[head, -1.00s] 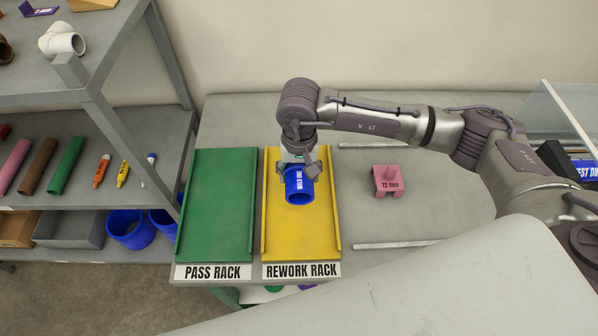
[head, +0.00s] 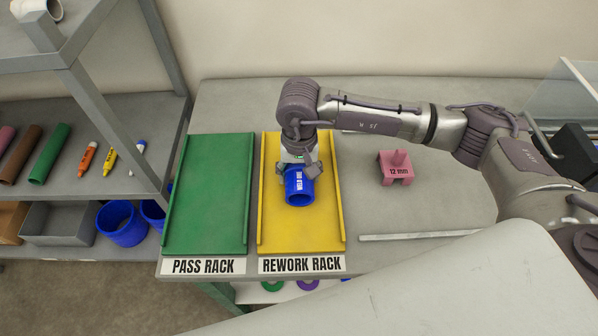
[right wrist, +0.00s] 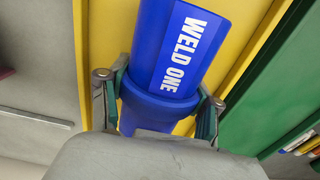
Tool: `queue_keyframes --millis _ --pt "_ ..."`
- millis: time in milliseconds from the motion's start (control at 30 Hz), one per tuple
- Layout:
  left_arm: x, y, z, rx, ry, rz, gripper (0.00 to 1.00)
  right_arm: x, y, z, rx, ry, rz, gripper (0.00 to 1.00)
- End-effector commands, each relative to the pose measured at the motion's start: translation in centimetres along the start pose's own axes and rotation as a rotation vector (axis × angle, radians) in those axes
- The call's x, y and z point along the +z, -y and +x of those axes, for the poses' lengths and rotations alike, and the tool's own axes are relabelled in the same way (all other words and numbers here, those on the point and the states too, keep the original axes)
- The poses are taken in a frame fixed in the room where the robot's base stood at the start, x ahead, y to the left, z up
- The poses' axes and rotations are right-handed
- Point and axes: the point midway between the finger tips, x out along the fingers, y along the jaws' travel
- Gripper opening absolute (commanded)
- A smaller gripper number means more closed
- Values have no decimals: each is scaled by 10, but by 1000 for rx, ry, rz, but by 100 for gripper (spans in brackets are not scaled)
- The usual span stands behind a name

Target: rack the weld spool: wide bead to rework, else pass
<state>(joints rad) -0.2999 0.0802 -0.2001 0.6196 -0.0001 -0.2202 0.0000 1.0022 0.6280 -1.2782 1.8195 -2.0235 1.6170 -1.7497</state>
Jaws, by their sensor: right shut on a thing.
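The blue weld spool (head: 299,186), labelled "WELD ONE", is over the yellow rework rack (head: 280,228). I cannot tell whether it touches the rack surface. My right gripper (head: 299,168) is shut on the spool; in the right wrist view its fingers (right wrist: 160,100) sit on both sides of the spool (right wrist: 178,45) at a raised blue band. The green pass rack (head: 210,200) stands empty to the left of the rework rack. The pink 12 mm gauge (head: 396,168) stands on the table to the right. My left gripper is not in view.
A metal rail (head: 420,235) lies on the table (head: 440,215) right of the racks. The table behind the racks is clear.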

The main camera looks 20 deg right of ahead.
Motion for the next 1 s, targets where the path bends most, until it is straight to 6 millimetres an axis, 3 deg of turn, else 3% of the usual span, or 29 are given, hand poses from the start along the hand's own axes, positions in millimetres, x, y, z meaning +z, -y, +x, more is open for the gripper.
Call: queue_keyframes --millis 1000 --pt "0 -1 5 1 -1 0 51 0 0 3 0 -1 0 24"
